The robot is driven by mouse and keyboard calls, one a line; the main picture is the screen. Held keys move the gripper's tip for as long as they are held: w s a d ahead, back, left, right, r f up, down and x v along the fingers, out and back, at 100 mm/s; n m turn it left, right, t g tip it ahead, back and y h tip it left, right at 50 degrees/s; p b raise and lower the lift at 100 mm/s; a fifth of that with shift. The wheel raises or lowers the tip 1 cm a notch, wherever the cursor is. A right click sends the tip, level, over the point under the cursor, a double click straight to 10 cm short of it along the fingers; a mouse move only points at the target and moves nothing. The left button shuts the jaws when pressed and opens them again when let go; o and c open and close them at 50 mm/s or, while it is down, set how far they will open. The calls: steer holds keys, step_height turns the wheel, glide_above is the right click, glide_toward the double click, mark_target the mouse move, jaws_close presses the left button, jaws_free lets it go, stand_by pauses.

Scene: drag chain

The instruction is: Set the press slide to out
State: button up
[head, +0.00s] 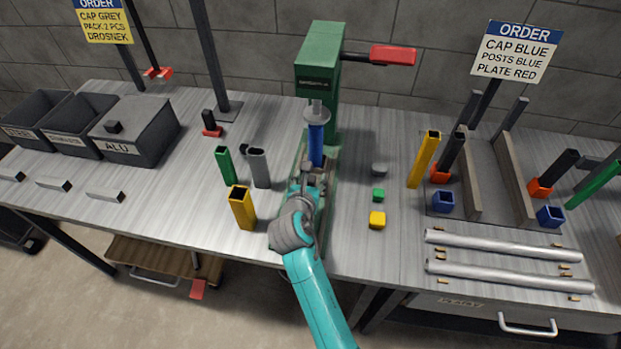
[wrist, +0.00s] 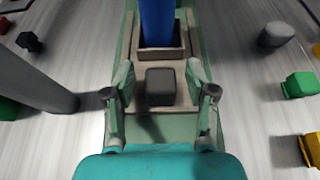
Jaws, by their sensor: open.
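The green press (head: 318,75) stands at the back middle of the bench, with a red-handled lever at its right. Its beige slide (wrist: 140,57) sits on the green bed, with a blue post (head: 316,146) upright in its socket under the ram; the post also shows in the wrist view (wrist: 157,22). A dark square knob (wrist: 160,86) is on the near part of the slide. My gripper (wrist: 160,92) is open, one finger on each side of the knob with visible gaps. In the head view my gripper (head: 308,186) partly hides the slide and knob.
Green (head: 224,165), grey (head: 259,168) and yellow (head: 242,208) posts stand left of the press. Grey, green (head: 378,195) and yellow (head: 377,220) caps lie to its right. A fixture with wooden rails (head: 458,185) is farther right. The near bench edge is under my arm.

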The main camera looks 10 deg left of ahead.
steer(key=shift+w, duration=0.1)
jaws_close()
stand_by(0.3)
steer(key=s, duration=1.6)
steer(key=shift+s+a+f, duration=0.15)
steer(key=shift+s+a, duration=0.05)
steer(key=shift+a, duration=0.05)
jaws_free()
steer(key=shift+s, duration=0.1)
